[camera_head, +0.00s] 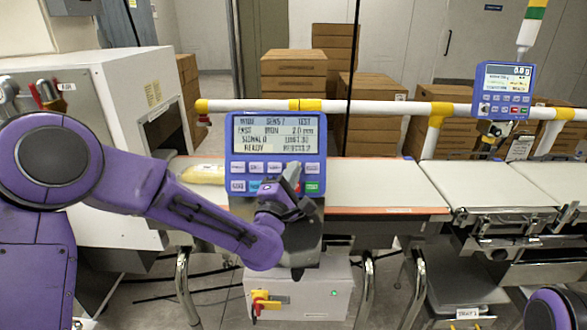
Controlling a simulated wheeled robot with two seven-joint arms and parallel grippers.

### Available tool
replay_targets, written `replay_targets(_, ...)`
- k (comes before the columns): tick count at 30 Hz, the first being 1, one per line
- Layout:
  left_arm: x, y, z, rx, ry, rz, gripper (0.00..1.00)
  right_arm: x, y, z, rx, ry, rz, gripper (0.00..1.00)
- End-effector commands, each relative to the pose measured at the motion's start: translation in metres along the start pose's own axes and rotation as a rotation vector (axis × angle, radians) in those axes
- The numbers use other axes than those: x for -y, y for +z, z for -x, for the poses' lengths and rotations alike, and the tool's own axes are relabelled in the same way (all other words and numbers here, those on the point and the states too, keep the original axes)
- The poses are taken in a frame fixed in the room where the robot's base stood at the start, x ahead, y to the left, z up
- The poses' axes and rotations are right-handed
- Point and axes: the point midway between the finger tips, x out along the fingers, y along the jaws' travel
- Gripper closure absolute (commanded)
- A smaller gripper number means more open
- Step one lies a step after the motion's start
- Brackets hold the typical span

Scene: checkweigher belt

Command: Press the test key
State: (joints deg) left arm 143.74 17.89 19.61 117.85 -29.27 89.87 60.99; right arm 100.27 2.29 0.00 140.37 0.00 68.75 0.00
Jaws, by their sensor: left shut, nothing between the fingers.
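A blue control panel (236,146) with a lit text screen and two rows of keys faces me near the middle of the view. My left gripper (294,174) is shut and empty. Its tips are in front of the right part of the key rows, and it hides some keys there. I cannot tell whether the tips touch a key or which key is the test key. A green key (313,187) shows just right of the gripper. Only a rounded purple part of my right arm shows at the bottom right; its gripper is out of view.
A conveyor belt (385,185) runs behind the panel, with a yellowish pack (203,173) on it at left. A white rail (380,107) crosses behind. A second blue display (503,90) stands at right. A grey box with a red-yellow switch (262,301) is below.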

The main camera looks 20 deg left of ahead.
Motion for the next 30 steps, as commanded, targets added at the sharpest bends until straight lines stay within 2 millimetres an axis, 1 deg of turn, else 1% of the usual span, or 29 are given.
replay_targets(5,-0.003,0.002,0.003,0.000,0.000,0.000,1.00,0.000,0.000,0.001,0.000,0.000,0.000,0.57)
replay_targets(12,-0.009,0.008,0.011,0.000,0.001,0.000,1.00,0.000,-0.001,0.002,0.000,0.000,0.000,0.57)
replay_targets(22,-0.011,0.010,0.013,0.000,0.000,0.000,1.00,0.000,-0.001,0.003,0.000,0.000,0.000,0.57)
replay_targets(30,-0.024,0.024,0.032,0.001,0.000,0.000,1.00,-0.001,-0.003,0.008,0.000,0.000,0.000,0.57)
